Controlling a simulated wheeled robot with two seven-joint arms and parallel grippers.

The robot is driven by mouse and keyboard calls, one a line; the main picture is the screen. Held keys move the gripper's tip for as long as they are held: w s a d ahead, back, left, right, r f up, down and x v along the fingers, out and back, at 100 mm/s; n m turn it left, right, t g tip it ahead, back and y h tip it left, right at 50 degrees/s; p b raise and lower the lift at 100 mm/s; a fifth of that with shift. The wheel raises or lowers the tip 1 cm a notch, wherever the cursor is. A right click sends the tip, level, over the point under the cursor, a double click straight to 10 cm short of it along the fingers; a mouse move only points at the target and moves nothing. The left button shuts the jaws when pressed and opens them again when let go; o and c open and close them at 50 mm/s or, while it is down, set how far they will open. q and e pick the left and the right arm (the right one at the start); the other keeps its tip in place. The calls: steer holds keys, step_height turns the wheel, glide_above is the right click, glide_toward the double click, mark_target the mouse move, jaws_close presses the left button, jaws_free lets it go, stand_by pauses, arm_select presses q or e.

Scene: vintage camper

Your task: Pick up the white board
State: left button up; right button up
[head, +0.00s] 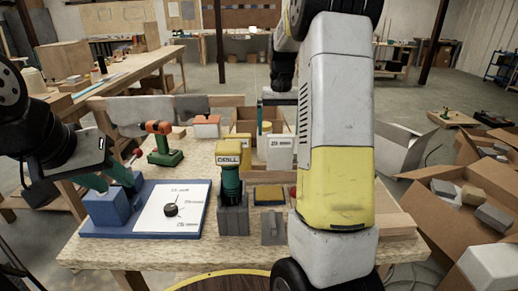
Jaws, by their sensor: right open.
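A flat white board (158,222) with dark lettering lies on a blue base (140,234) at the left front of the worktable. A small round black piece (171,210) sits on it. My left gripper (110,182) reaches in from the left, its teal fingers just above a blue block (105,210) at the board's left; whether they touch it is unclear. My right gripper (278,112) is open at the back of the table, above an upright white panel-like item (280,154) with dark lettering. My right arm hides part of that gripper.
An orange-green drill (163,145) stands behind the board. A cardboard box (246,118) is at the back. Open cartons (447,215) stand on the floor at right.

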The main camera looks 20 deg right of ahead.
mark_target(280, 148)
steer(key=shift+w+f, duration=0.1)
steer(key=shift+f, duration=0.6)
steer(key=f, duration=0.6)
steer(key=shift+s+d+f, duration=0.25)
steer(key=shift+s, duration=0.05)
steer(key=c, duration=1.4)
steer(key=shift+c, duration=0.2)
